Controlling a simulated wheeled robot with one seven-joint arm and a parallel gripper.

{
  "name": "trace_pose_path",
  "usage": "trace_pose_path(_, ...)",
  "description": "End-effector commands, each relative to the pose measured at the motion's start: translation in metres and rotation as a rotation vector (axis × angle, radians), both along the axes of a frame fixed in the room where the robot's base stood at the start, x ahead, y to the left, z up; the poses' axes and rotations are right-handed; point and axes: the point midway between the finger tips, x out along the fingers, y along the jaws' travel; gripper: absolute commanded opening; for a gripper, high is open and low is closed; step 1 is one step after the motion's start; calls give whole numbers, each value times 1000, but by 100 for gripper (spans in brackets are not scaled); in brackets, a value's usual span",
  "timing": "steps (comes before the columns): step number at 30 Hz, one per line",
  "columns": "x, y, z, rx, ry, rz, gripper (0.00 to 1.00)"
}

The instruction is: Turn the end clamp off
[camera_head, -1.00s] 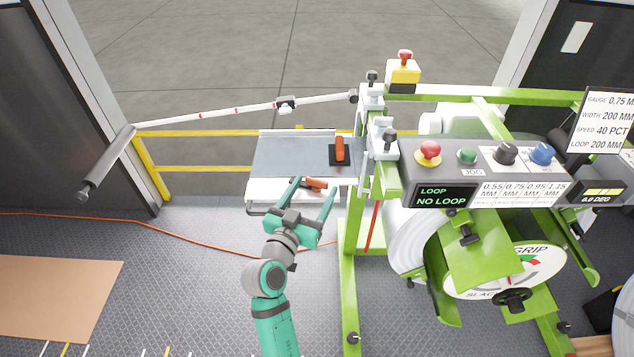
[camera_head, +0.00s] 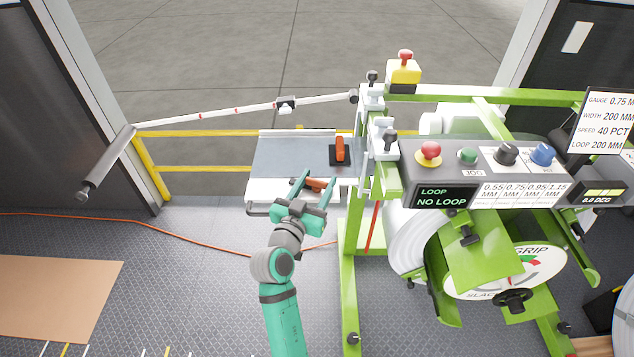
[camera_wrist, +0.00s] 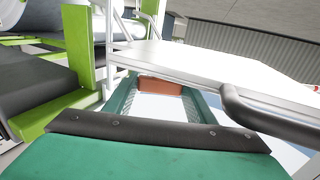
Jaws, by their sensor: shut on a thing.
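An orange handle (camera_head: 316,184) sits low at the front of the grey-topped table, and I take it to be the end clamp's. My gripper (camera_head: 317,180) reaches it from the front, with one finger on each side, shut on it. In the wrist view the orange handle (camera_wrist: 161,88) shows between the two green fingers (camera_wrist: 160,100), close under the white table edge. The contact itself is partly hidden. A second orange handle (camera_head: 340,148) stands on a black base on the table top, apart from my gripper.
The grey table top (camera_head: 285,155) is otherwise clear. A dark bent bar (camera_wrist: 255,115) runs close by my gripper in the wrist view. The green machine frame (camera_head: 349,270) and control panel (camera_head: 480,160) stand to the right. An orange cable (camera_head: 150,222) lies on the floor.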

Motion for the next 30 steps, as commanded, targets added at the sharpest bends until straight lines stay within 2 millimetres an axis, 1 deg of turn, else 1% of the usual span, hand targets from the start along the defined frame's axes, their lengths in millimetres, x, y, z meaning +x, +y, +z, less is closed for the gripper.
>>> trace_pose_path(15,1,-1,-2,2,9,213,28)
trace_pose_path(30,0,-1,-3,3,9,371,28)
